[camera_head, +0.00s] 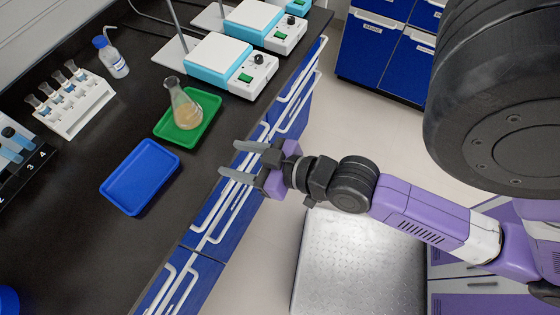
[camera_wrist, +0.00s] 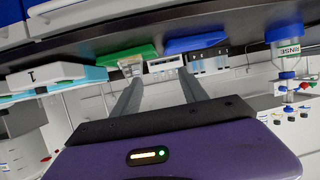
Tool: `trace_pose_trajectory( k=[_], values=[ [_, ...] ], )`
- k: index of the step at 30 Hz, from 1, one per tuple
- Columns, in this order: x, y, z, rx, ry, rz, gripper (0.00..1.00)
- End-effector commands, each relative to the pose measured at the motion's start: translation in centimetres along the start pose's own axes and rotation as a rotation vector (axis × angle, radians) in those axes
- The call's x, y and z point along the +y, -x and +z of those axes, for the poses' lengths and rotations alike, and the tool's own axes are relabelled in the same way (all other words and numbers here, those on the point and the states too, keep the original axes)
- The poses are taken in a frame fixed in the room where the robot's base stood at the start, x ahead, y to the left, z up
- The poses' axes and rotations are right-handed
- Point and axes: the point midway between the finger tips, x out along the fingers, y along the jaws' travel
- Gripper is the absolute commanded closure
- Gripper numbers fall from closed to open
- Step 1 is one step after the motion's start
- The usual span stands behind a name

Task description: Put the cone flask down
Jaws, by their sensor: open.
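The cone flask (camera_head: 183,106), clear glass with a pale amber liquid, stands upright on the green tray (camera_head: 205,133) in the head view. My gripper (camera_head: 229,158) is open and empty. It is apart from the flask, to its lower right, out by the front edge of the bench with its fingers pointing toward the bench. In the wrist view, the picture looks upside down; the green tray (camera_wrist: 122,55) shows beyond the two spread fingers (camera_wrist: 158,76). The flask is too small and unclear there to tell.
An empty blue tray (camera_head: 140,178) lies left of the green one on the black bench. Hotplate stirrers (camera_head: 232,68) with upright rods stand behind.

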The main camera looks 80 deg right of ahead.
Motion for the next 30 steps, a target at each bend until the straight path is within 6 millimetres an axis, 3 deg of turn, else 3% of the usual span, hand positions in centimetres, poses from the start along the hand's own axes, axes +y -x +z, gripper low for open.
trace_pose_trajectory(
  k=[1,6,12,17,30],
  values=[
    [-1.1,1.9,0.9,-0.003,0.011,-0.022,0.49],
    [-3.6,7.4,1.3,0.042,0.037,-0.096,0.49],
    [-5.4,11.7,0.9,0.08,0.051,-0.171,0.49],
    [-5.8,12.7,0.6,0.091,0.053,-0.191,0.49],
    [-5.8,12.7,0.6,0.092,0.052,-0.19,0.49]
  ],
)
